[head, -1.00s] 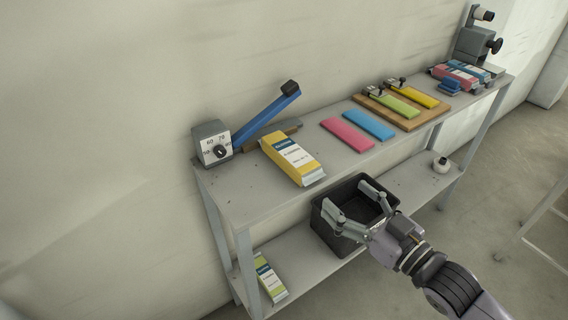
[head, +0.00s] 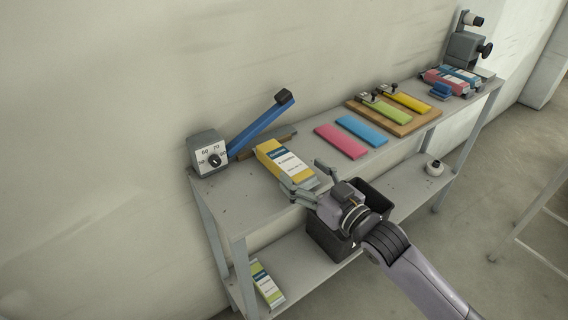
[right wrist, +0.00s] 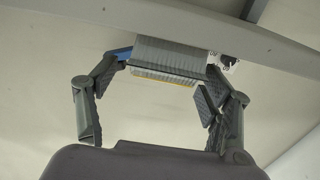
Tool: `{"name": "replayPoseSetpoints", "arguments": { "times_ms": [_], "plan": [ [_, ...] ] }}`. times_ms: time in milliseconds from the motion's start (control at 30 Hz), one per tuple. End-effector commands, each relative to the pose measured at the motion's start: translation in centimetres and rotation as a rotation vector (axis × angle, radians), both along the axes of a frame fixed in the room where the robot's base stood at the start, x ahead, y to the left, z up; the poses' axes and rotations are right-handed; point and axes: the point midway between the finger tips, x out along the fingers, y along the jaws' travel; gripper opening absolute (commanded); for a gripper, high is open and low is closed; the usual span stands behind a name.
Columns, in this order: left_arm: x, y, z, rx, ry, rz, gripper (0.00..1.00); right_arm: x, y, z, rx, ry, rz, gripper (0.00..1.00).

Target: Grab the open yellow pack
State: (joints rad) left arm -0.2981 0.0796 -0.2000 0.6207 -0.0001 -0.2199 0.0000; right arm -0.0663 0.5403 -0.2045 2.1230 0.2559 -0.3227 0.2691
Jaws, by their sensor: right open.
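The yellow pack (head: 279,158) with a white and blue label lies on the top shelf of the bench, beside the sealer's base. My right gripper (head: 304,178) is open at the pack's near end, its fingers apart and partly covering that end. In the right wrist view the pack's pale ridged end (right wrist: 168,57) shows ahead, between the spread fingers (right wrist: 160,105) and a little beyond them. I cannot tell whether a finger touches it. My left gripper is not in view.
A sealer with a dial (head: 208,153) and blue lever stands left of the pack. Pink (head: 341,141) and blue (head: 361,130) strips lie to its right. A black bin (head: 375,196) and a green pack (head: 267,284) are on the lower shelf.

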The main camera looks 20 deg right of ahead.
Motion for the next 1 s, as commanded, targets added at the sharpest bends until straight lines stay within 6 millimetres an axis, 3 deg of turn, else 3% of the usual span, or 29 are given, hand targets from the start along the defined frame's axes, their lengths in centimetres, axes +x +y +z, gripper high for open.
{"name": "replayPoseSetpoints", "arguments": {
  "times_ms": [300, 633, 1000],
  "plan": [
    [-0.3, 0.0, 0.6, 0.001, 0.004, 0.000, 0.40, 3.9, 1.6, -0.3, 0.002, -0.002, 0.000, 0.73],
    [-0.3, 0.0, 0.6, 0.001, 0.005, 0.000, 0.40, 4.5, 1.9, -0.4, 0.000, -0.001, 0.000, 0.73],
    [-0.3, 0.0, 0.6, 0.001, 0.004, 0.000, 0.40, 4.4, 1.8, -0.4, 0.000, -0.001, 0.000, 0.48]
  ]
}}
